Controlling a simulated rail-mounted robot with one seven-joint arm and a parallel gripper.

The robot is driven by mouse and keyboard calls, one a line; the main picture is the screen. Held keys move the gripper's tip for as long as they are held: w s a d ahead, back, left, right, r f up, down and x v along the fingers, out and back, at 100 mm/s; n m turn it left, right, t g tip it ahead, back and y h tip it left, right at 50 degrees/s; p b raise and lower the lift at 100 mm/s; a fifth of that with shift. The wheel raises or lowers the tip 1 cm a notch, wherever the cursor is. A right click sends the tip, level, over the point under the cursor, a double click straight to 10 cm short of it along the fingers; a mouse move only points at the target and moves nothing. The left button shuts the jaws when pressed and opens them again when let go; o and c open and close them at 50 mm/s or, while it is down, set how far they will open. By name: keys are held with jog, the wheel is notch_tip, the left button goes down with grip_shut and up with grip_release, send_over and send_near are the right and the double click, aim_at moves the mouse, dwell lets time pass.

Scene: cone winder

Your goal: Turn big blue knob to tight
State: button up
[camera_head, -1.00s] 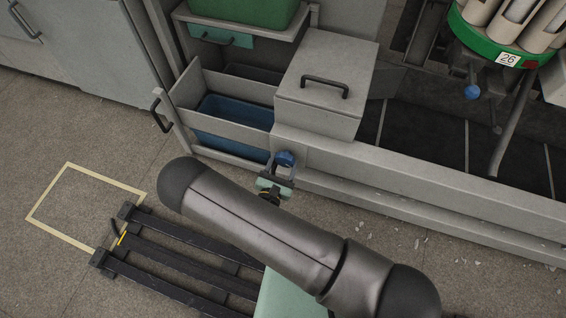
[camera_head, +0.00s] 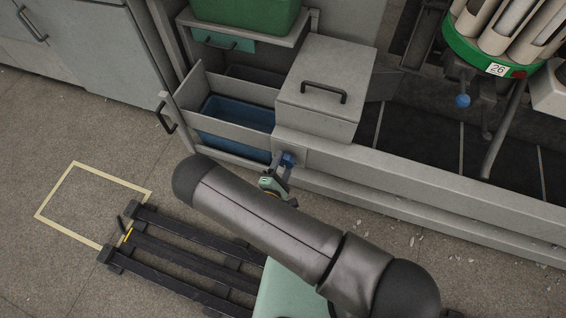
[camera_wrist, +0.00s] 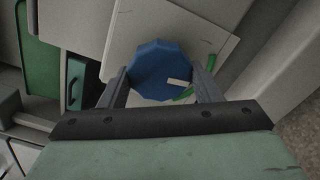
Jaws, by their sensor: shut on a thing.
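The big blue knob (camera_wrist: 160,68) is on a pale panel in the wrist view. It has a faceted rim and a white pointer mark aimed to the right. Green marks show on the panel at its right and lower right. My gripper (camera_wrist: 163,84) is shut on the knob, one finger on each side. In the head view the knob (camera_head: 288,159) sits on the front of the grey machine, and my gripper (camera_head: 279,174) reaches it from below, partly behind my arm.
A grey box with a black handle (camera_head: 323,90) stands above the knob. A blue bin (camera_head: 236,122) sits to the left. A smaller blue ball knob (camera_head: 463,101) hangs under the green ring (camera_head: 475,58). A yellow floor outline (camera_head: 75,163) and dark rails lie at lower left.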

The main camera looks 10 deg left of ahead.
jog(key=shift+s+a+m+p, duration=0.1)
jog(key=shift+m+p, duration=0.45)
jog(key=shift+m, duration=1.15)
jog(key=o, duration=1)
jog(key=s+p, duration=0.1)
jog(key=s, duration=0.4)
jog(key=s+a+p, duration=0.1)
jog(key=s, duration=0.5)
jog(key=s+a+p, duration=0.1)
jog(key=s, duration=0.5)
jog(key=shift+s, duration=0.15)
